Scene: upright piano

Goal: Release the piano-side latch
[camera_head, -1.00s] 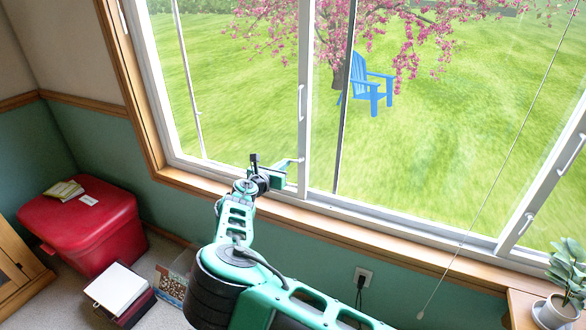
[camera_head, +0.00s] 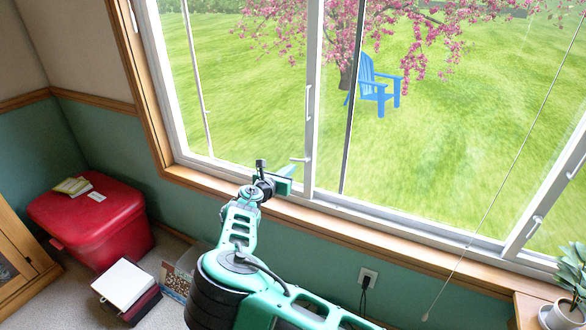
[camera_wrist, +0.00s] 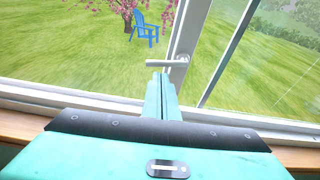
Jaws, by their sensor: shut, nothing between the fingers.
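A white lever latch (camera_head: 300,159) sits low on the upright window frame in the head view. It also shows in the wrist view (camera_wrist: 168,63), lying nearly level and pointing left from the frame. My gripper (camera_head: 289,172) is just below and left of it in the head view. In the wrist view my shut, empty fingers (camera_wrist: 160,80) point up at the lever from below. Their tips are very close to it; I cannot tell whether they touch. Another latch (camera_head: 533,224) is on the right-hand frame. No piano is in view.
The wooden sill (camera_head: 400,245) runs under the window, close below my gripper. A potted plant (camera_head: 570,310) is at lower right. A cord (camera_head: 490,210) hangs before the glass.

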